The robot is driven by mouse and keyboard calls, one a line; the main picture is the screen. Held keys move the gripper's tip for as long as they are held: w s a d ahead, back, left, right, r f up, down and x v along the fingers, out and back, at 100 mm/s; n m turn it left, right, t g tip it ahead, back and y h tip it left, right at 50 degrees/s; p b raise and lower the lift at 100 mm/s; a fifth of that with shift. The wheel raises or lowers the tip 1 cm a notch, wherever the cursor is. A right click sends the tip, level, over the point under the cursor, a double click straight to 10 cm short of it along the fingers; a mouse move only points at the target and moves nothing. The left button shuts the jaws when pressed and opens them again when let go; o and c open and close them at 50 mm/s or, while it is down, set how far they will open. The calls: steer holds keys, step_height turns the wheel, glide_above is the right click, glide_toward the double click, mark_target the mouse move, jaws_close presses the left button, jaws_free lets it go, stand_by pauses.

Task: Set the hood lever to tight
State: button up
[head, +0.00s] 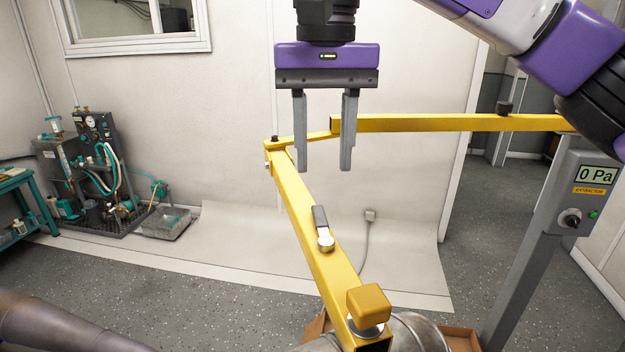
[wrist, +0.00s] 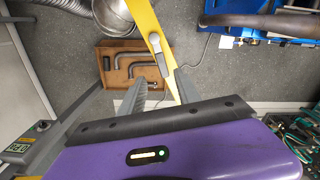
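The hood lever (head: 321,222) is a small dark grey handle on a round silver pivot, on top of the yellow boom (head: 300,205). Its handle points up the boom, away from the yellow block at the near end. The lever (wrist: 162,62) also shows in the wrist view, just beyond and between the fingertips. My gripper (head: 324,168) points down, open and empty, with its two grey fingers apart. In the head view it appears above the lever, not touching it. My gripper (wrist: 160,88) also shows open in the wrist view. No tight marking is legible.
A yellow block (head: 369,304) stands on the boom's near end. A second yellow boom (head: 450,123) runs to the grey extractor post (head: 568,190), whose display reads 0 Pa. A box of bent pipes (wrist: 122,66) lies below. A pump rig (head: 90,175) stands left.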

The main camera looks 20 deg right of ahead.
mark_target(321, 214)
steer(key=shift+w+f, duration=0.1)
steer(key=shift+w, duration=0.1)
steer(key=shift+d+f, duration=0.1)
steer(key=shift+f, duration=0.2)
steer(key=shift+f+p, duration=0.3)
steer(key=shift+f, duration=3.2)
jaws_close()
